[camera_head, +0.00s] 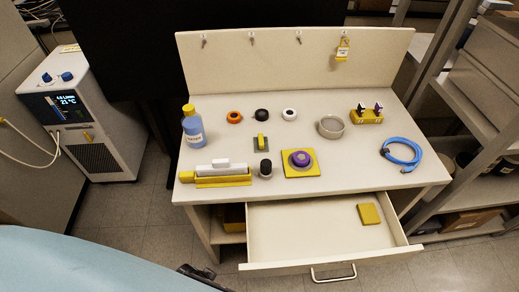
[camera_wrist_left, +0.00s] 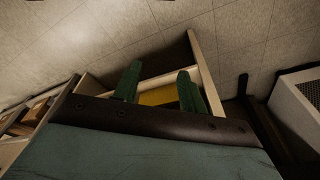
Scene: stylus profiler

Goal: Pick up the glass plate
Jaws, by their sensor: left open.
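A small grey-green square plate (camera_head: 255,149) with an upright yellow piece (camera_head: 261,141) lies mid-table in the head view. It may be the glass plate, but I cannot tell for sure. My left gripper (camera_wrist_left: 158,82) shows two green fingers, apart and with nothing between them. In the head view, only its dark end (camera_head: 203,277) shows at the bottom, low in front of the table and left of the open drawer (camera_head: 300,225). Behind the fingers in the wrist view is a yellow surface (camera_wrist_left: 158,96). My right gripper is out of view.
A yellow block (camera_head: 369,214) lies in the drawer. The table (camera_head: 330,180) holds a blue bottle (camera_head: 193,130), a yellow-based long fixture (camera_head: 222,180), a purple-topped disc on a yellow base (camera_head: 300,160), a metal ring (camera_head: 331,126) and a coiled blue cable (camera_head: 402,152). A backboard stands behind.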

